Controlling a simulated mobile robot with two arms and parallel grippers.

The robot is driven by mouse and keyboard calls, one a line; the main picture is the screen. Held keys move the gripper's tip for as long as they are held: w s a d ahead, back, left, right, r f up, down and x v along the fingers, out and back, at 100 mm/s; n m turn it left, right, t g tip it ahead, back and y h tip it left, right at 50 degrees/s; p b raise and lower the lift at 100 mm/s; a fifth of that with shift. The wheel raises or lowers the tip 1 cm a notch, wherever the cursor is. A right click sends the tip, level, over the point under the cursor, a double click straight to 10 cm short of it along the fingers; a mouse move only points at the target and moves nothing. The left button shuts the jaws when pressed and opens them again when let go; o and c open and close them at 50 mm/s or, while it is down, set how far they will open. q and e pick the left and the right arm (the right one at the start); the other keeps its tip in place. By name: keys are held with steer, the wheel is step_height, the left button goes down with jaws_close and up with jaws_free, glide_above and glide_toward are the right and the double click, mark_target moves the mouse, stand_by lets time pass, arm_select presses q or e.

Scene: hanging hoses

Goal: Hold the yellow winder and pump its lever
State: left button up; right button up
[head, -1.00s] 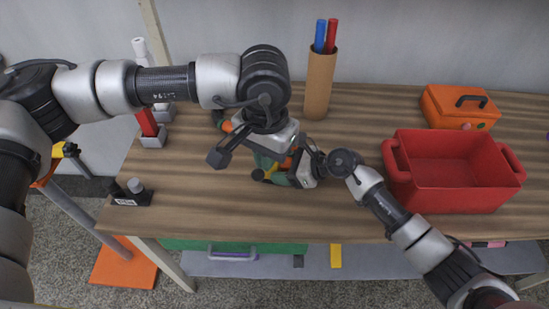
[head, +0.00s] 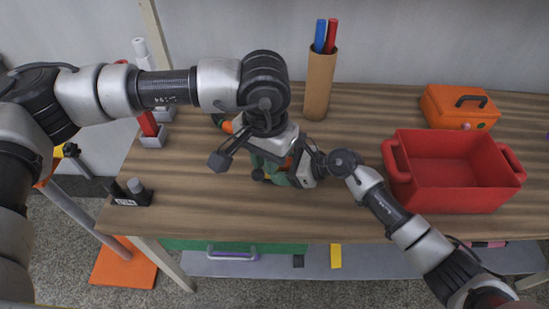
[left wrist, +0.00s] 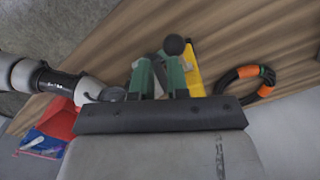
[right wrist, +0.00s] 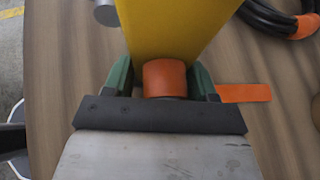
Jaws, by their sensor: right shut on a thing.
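The yellow winder (right wrist: 180,25) fills the top of the right wrist view. My right gripper (right wrist: 165,78) is shut on its orange grip (right wrist: 165,76), with a green finger on each side. In the left wrist view the yellow winder (left wrist: 193,65) stands just beyond my left gripper (left wrist: 160,76). Its dark lever with a round black knob (left wrist: 174,45) shows at the fingertips. My left gripper's fingers are apart; whether they touch the lever I cannot tell. In the head view both grippers meet near the table's middle and mostly hide the winder.
A red crate (head: 455,207) stands on the table (head: 210,215) at right, with an orange case (head: 455,105) behind it. A cardboard tube (head: 319,88) with blue and red rods stands at the back. A coiled black hose (left wrist: 232,76) with orange bands lies beside the winder.

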arm_select(q)
steer(key=shift+f, duration=1)
steer(key=shift+s+f, duration=0.25)
steer(key=shift+f, duration=0.3)
steer(key=shift+s+f, duration=0.25)
steer(key=shift+f, duration=0.45)
steer(key=shift+s+f, duration=0.15)
steer(key=shift+f, duration=0.4)
steer(key=shift+s+f, duration=0.15)
steer(key=shift+f, duration=0.35)
